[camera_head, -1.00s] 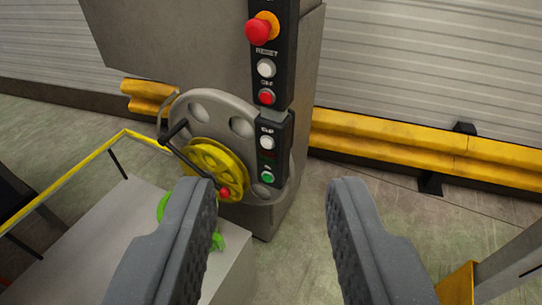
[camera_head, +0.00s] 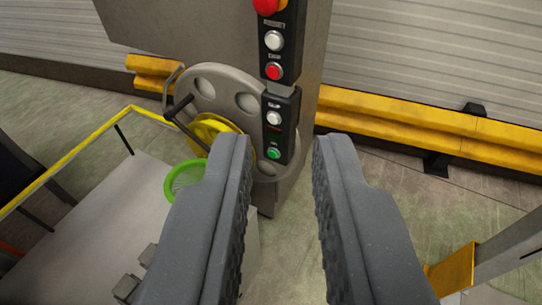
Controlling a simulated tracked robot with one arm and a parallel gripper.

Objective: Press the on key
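The green key (camera_head: 272,153), which appears to be the on key, sits at the bottom of the lower black key box (camera_head: 281,130) on the grey machine. Above it in the same box is a white key (camera_head: 273,118). The red off key (camera_head: 273,71) and another white key (camera_head: 274,40) are on the upper panel. My gripper (camera_head: 283,145) is open with a gap between its two dark grey fingers. No contact can be made out, and the depth gap is hard to judge.
A red emergency knob (camera_head: 268,6) is cut by the top edge. A grey wheel (camera_head: 218,82) with a yellow hub (camera_head: 208,129) and crank handle lies left of the keys. A green ring (camera_head: 181,178) rests over the pale platform (camera_head: 100,215). A yellow barrier (camera_head: 400,120) runs behind.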

